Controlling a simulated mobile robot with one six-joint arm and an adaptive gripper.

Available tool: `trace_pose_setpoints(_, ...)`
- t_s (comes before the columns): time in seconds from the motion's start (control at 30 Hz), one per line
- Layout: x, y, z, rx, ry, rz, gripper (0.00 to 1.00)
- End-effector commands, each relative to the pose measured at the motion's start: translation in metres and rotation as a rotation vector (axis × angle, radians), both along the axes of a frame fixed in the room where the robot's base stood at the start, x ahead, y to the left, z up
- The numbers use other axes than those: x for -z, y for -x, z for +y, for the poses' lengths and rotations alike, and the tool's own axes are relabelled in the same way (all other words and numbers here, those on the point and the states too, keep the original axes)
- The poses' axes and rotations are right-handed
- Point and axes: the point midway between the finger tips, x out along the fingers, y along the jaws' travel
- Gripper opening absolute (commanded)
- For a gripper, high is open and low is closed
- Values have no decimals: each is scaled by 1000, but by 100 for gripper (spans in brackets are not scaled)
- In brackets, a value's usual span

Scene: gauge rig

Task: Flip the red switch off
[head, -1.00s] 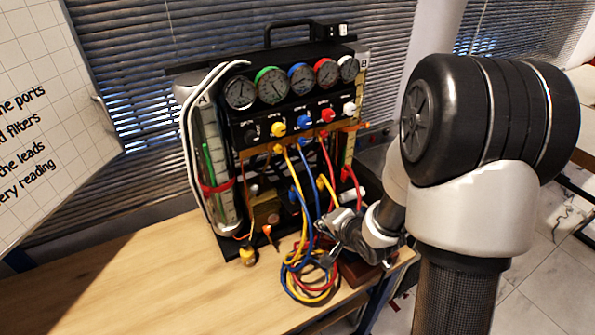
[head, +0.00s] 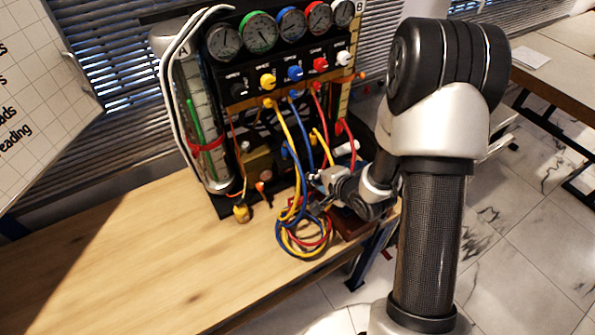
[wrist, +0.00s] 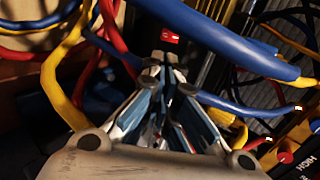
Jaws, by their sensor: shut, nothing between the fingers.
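The gauge rig (head: 262,116) stands on the wooden table, with a row of gauges and coloured knobs at its top. My gripper (head: 314,178) is low in front of the rig's right half, beside the hanging hoses. In the wrist view its fingers (wrist: 168,62) are shut and empty, among the hoses. A small red piece with a pale mark, which looks like the red switch (wrist: 172,37), sits just beyond the fingertips. I cannot tell whether they touch or which way it is set. I cannot make the switch out in the head view.
Blue hoses (wrist: 230,45) cross close to the fingers, with yellow (wrist: 62,75) and red hoses at the left. The table's left part (head: 130,250) is clear.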

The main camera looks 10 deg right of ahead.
Motion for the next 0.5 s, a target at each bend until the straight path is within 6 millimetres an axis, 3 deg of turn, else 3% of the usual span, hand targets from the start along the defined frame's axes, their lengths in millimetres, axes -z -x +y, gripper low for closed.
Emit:
trace_pose_setpoints(0.2,32,-37,13,-4,1,1,0)
trace_pose_setpoints(0.5,62,-77,26,-2,1,1,0)
